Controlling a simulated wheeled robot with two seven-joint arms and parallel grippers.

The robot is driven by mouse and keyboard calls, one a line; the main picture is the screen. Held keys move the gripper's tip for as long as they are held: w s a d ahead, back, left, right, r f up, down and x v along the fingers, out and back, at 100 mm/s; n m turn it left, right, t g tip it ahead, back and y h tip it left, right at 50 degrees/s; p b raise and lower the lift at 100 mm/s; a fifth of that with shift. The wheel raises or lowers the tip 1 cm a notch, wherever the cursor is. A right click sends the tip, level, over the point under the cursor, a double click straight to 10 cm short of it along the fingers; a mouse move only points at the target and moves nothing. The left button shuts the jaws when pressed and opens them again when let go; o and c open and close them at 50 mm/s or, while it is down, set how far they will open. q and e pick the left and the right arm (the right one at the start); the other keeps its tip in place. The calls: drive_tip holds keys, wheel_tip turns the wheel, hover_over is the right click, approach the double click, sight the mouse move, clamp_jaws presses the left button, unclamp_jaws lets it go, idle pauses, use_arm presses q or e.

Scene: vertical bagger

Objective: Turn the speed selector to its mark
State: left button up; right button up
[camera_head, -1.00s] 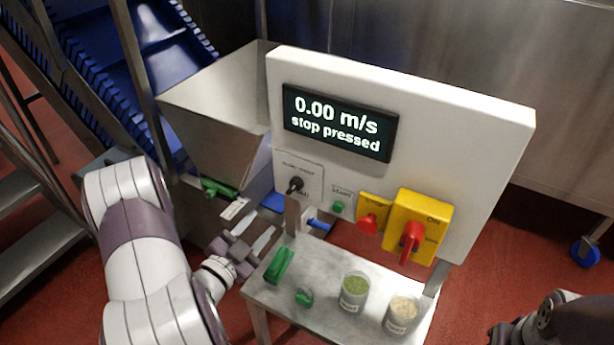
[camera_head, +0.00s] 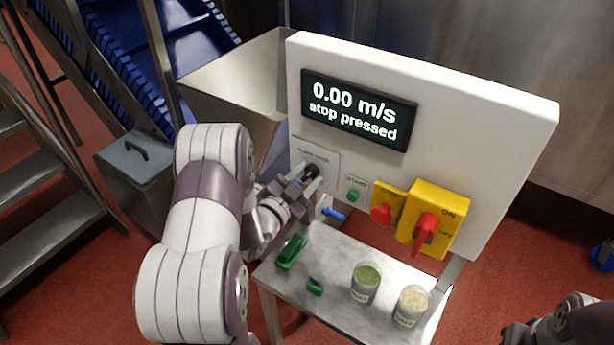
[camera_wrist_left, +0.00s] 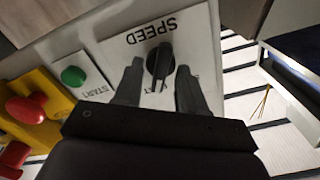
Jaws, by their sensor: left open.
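The speed selector (camera_wrist_left: 160,62) is a black knob on a white plate marked SPEED (camera_wrist_left: 155,28) in the left wrist view. In the head view the selector (camera_head: 312,170) sits on the lower left of the white panel, partly hidden by my gripper. My left gripper (camera_wrist_left: 158,88) is open, with one finger on each side of the knob's lower part; I cannot tell whether either finger touches it. It also shows in the head view (camera_head: 303,188) close to the panel. My right arm shows only in part at the lower right; its fingertips are not clear.
A display (camera_head: 358,110) reads 0.00 m/s, stop pressed. Right of the selector are a green start button (camera_head: 353,196), a red stop button (camera_head: 381,214) and a red switch on a yellow box (camera_head: 450,203). Below, a metal shelf (camera_head: 335,258) holds two jars and green items.

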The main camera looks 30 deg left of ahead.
use_arm(q)
drive_tip(key=shift+c, duration=0.3)
drive_tip(key=c, duration=0.5)
drive_tip(key=shift+r+n, duration=0.15)
drive_tip(key=shift+n, duration=0.15)
drive_tip(key=shift+c, duration=0.2)
drive_tip(key=n+p, duration=0.1)
drive_tip(key=n, duration=0.3)
drive_tip(key=n+p, duration=0.1)
drive_tip(key=n, duration=0.3)
drive_tip(key=n+p, duration=0.2)
drive_tip(key=n, duration=0.2)
drive_tip(key=shift+a, duration=0.35)
drive_tip(key=o, duration=1.2)
drive_tip(key=shift+c, duration=0.2)
